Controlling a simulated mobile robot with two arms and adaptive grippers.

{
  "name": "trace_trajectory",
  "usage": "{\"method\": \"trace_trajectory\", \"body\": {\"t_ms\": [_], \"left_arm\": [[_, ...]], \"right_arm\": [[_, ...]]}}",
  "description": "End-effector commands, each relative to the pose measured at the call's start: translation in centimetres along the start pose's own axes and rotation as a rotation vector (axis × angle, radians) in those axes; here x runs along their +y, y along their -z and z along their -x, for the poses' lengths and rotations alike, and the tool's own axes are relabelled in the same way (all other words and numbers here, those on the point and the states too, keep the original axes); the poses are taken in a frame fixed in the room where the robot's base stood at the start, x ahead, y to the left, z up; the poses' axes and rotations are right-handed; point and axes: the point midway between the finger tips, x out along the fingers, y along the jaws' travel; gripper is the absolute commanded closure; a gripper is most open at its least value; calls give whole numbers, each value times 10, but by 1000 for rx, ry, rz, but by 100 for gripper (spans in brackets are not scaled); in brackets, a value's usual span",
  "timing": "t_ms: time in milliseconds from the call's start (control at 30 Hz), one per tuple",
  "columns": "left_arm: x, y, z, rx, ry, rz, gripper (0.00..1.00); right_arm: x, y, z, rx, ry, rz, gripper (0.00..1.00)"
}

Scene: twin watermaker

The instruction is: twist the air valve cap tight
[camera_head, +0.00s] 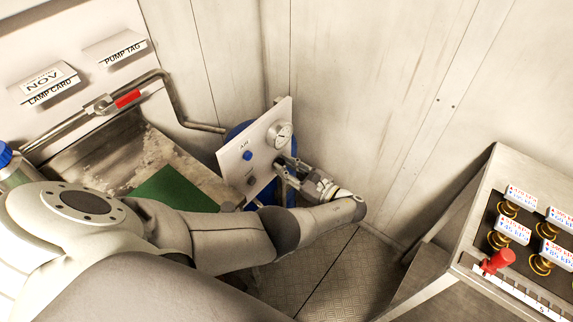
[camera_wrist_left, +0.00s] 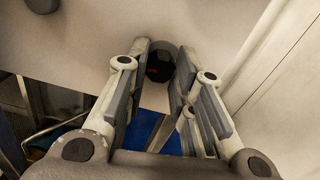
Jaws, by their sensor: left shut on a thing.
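The air panel (camera_head: 232,162) is a pale tilted plate with an "AIR" label, standing near the corner of the room. It carries a round gauge (camera_head: 279,134), a blue knob (camera_head: 247,155) and a small dark knob (camera_head: 250,181). My left gripper (camera_head: 284,170) is at the panel's right side, below the gauge. In the left wrist view, my left gripper (camera_wrist_left: 166,58) is shut on a dark round air valve cap (camera_wrist_left: 158,69) with a small red mark. The fingers hide the cap in the head view. My right gripper is not in view.
A blue tank (camera_head: 238,131) stands behind the panel. A metal pipe with a red-handled part (camera_head: 127,98) runs along the left wall. A green sheet (camera_head: 172,190) lies in a metal basin. A console with a red knob (camera_head: 498,261) stands at the right. Clear floor (camera_head: 320,270) lies between.

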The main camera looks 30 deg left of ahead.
Motion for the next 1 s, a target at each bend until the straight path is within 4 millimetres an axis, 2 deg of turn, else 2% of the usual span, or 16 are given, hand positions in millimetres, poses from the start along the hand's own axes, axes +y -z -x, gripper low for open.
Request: {"method": "trace_trajectory", "body": {"t_ms": [333, 867, 900, 1000], "left_arm": [[-1, 0, -1, 1, 2, -130, 100], [0, 0, -1, 1, 1, -151, 100], [0, 0, -1, 1, 1, -150, 72], [0, 0, 0, 1, 1, -150, 59]], "right_arm": [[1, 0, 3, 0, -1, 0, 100], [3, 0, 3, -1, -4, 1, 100], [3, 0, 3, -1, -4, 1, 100], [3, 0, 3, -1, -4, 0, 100]]}}
